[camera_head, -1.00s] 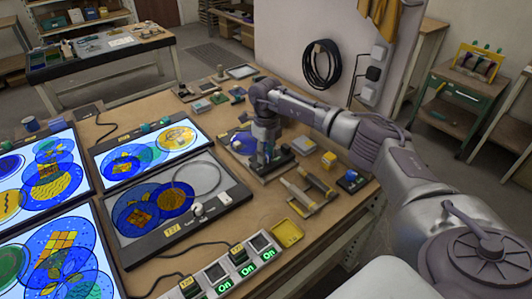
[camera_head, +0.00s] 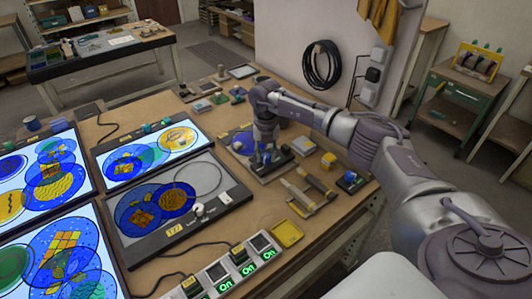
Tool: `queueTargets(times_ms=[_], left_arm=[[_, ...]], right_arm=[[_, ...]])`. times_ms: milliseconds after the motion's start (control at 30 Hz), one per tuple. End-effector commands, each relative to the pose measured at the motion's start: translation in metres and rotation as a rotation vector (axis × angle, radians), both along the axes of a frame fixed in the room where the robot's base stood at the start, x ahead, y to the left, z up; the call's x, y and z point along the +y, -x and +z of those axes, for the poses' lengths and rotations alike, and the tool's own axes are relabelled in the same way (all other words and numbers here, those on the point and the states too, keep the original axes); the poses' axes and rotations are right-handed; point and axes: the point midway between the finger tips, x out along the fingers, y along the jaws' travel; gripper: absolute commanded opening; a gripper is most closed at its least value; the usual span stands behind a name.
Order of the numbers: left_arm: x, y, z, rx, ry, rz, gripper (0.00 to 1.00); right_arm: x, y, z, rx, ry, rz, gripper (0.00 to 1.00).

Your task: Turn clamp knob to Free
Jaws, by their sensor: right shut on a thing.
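My right gripper (camera_head: 265,154) reaches down over a dark clamp base (camera_head: 287,163) near the far right part of the workbench. It is shut on the clamp knob, which is mostly hidden by the fingers. The knob's pointer and any Free mark are too small to read. My right arm comes in from the right side of the view. My left gripper is not in view.
Several lit panels with round blue and yellow glass pieces cover the left of the bench; a framed panel (camera_head: 223,226) lies in the middle. Two tools (camera_head: 299,194) and a yellow block (camera_head: 328,160) lie right of the clamp. A switch strip (camera_head: 228,271) and yellow tray (camera_head: 287,233) are nearer.

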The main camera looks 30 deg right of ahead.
Motion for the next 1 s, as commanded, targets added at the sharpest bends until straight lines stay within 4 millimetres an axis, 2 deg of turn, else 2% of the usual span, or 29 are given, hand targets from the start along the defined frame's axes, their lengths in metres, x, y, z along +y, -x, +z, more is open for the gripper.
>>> queueTargets(times_ms=[667, 700, 800, 867, 1000], left_arm=[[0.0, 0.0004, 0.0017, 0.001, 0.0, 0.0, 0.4], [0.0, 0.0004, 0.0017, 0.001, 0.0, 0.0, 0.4], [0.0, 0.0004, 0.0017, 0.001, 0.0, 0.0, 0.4], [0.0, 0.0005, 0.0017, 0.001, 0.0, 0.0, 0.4], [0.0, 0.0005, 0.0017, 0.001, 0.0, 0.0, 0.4]], right_arm=[[-0.0003, -0.0003, 0.0003, -0.001, 0.001, -0.068, 0.0], [-0.0003, -0.0003, 0.0003, -0.001, 0.001, -0.068, 0.32], [-0.0002, -0.0002, 0.0003, -0.001, 0.001, -0.067, 0.49], [-0.0002, -0.0002, 0.0002, -0.001, 0.001, -0.067, 0.55], [-0.0001, -0.0002, 0.0002, -0.001, 0.001, -0.066, 0.55]])
